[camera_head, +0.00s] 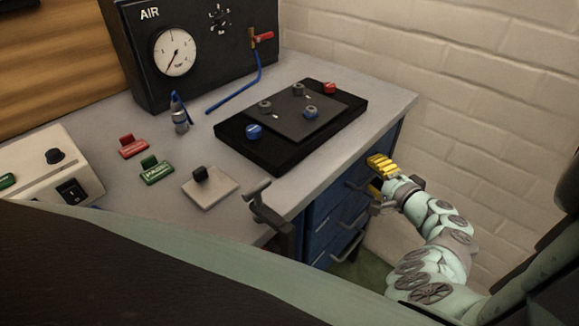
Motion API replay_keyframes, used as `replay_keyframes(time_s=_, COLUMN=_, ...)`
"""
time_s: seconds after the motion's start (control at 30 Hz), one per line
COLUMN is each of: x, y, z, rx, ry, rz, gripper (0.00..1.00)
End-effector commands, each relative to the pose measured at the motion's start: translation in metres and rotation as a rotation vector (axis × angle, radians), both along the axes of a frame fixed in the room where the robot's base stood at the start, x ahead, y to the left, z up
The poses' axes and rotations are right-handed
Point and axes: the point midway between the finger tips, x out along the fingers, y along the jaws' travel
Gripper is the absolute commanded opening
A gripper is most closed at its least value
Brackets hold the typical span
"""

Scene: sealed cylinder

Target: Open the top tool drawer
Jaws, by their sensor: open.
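The blue tool drawer unit (321,224) stands under the right end of the grey workbench. Its drawers are stacked and have grey bar handles. The top drawer (339,194) looks closed, and its handle is partly hidden by my gripper. My gripper (376,177) has yellow fingers and is open at the front of the top drawer, close to its handle. I cannot tell whether the fingers touch the handle or surround it. A lower drawer handle (349,247) shows below my gripper.
A bench vise (262,205) sticks out at the front bench edge, left of the drawers. On the bench (388,98) are a black plate with knobs (262,157), a black AIR panel (203,45), red and green tags and a switch box (46,170). A white brick wall stands close on the right.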

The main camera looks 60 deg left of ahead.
Motion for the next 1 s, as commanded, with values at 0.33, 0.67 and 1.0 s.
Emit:
replay_keyframes(time_s=0.33, x=-0.0013, y=0.0008, z=0.0000, rx=0.001, ry=0.001, rz=0.004, gripper=0.29)
replay_keyframes(time_s=0.67, x=-0.0010, y=0.0004, z=0.0000, rx=0.001, ry=0.001, rz=0.003, gripper=0.00)
replay_keyframes(time_s=1.0, x=-0.0003, y=-0.0001, z=-0.0001, rx=0.000, ry=0.001, rz=0.001, gripper=0.00)
